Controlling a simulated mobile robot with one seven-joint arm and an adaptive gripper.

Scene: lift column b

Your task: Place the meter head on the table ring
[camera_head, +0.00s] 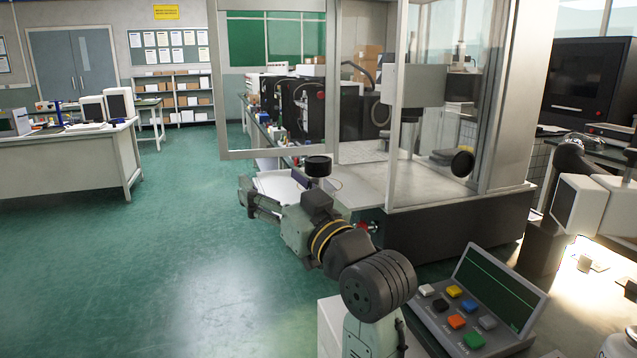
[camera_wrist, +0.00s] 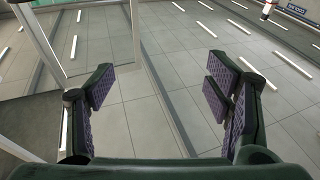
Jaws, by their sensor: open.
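My gripper (camera_head: 270,186) is at the end of my arm, left of the glass-walled machine in the head view. In the wrist view my gripper (camera_wrist: 160,90) is open, its purple pads wide apart with nothing between them. A short black round-topped piece (camera_head: 318,165) shows just above and right of the gripper; I cannot tell whether it is the meter head or whether it touches the gripper. A black round disc (camera_head: 463,163) stands inside the machine, right of its spindle. I cannot make out the table ring for certain.
The machine's metal frame (camera_head: 397,110) and glass stand close to my arm. A button panel (camera_head: 472,320) with a tilted screen is at the front right. A white bench (camera_head: 70,165) stands at the left, with open green floor before it. The wrist view faces ceiling tiles (camera_wrist: 150,130).

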